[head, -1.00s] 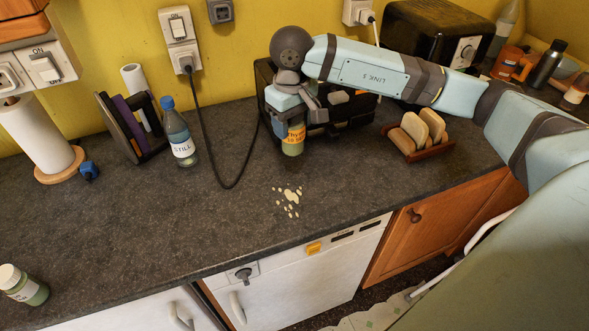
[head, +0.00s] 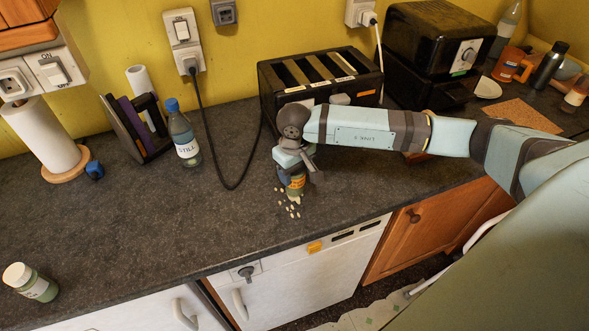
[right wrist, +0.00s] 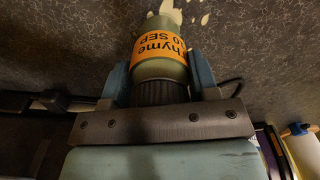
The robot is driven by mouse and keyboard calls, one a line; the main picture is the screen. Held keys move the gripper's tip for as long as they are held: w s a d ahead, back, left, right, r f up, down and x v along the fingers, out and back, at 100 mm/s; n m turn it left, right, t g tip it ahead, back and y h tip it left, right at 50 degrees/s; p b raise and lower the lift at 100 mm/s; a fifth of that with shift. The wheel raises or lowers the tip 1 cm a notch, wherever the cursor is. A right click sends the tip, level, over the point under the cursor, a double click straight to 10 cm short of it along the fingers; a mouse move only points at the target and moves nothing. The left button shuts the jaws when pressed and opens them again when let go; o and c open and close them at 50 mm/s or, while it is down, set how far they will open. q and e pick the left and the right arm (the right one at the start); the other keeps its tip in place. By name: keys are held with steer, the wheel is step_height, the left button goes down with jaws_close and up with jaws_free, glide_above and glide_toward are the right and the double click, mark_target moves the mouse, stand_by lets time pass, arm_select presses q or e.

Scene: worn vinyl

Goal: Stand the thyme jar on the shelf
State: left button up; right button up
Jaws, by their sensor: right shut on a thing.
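My right gripper (head: 293,170) is shut on the thyme jar (head: 297,187), a greenish jar with an orange label. In the right wrist view the gripper's fingers (right wrist: 159,80) clasp the dark cap end of the thyme jar (right wrist: 160,66), with "hyme" and "SEP" readable on the label. The jar's base points away from the gripper, down toward the counter. It is over or beside pale spilled bits; I cannot tell whether it touches the counter. My left gripper is out of view. I make out no shelf clearly.
A black toaster (head: 320,75) stands behind the gripper, with a hanging black cable (head: 212,150) to its left. A STILL bottle (head: 183,135), a paper roll (head: 42,138) and another green jar (head: 35,284) stand farther left. The counter's left middle is clear.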

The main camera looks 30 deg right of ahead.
steer(key=shift+f, duration=0.15)
steer(key=o, duration=1)
